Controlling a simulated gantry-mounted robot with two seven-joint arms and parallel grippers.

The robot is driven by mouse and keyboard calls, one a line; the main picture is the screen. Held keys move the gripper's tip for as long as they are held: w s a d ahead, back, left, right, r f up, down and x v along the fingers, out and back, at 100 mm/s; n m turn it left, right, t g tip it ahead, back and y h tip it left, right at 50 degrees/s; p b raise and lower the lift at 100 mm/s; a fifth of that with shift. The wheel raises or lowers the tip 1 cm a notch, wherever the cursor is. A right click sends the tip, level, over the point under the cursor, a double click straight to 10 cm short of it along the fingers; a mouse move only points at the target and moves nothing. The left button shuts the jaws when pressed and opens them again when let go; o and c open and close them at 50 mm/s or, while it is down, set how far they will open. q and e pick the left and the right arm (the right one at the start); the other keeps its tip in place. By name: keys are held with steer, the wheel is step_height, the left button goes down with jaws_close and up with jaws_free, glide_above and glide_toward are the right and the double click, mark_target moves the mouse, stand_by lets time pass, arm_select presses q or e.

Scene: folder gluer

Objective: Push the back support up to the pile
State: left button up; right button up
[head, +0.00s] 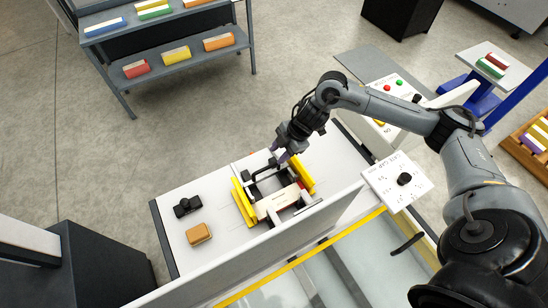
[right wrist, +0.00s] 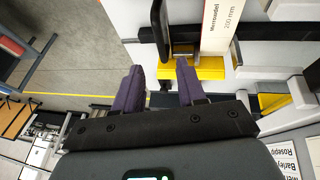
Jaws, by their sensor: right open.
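The pile (head: 278,201), a cream blank with printed lettering, lies between two yellow side guides in the feeder; its cream end also shows at the top of the right wrist view (right wrist: 220,25). A black back support (head: 264,170) stands on the far side of the pile, with a visible space between them in the head view. What looks like its black upright (right wrist: 159,28) is just beyond my fingertips in the right wrist view. My right gripper (head: 283,156) is open, its purple fingers (right wrist: 159,70) apart with nothing seen gripped. Contact with the support cannot be told. My left gripper is out of view.
Yellow guides (head: 244,203) (head: 302,174) flank the pile. A tan block (head: 199,233) and a black device (head: 187,206) sit on the table's left part. A control panel with a black knob (head: 404,179) is at right, under my arm. A pale panel edges the front.

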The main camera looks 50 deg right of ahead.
steer(key=shift+v, duration=1.3)
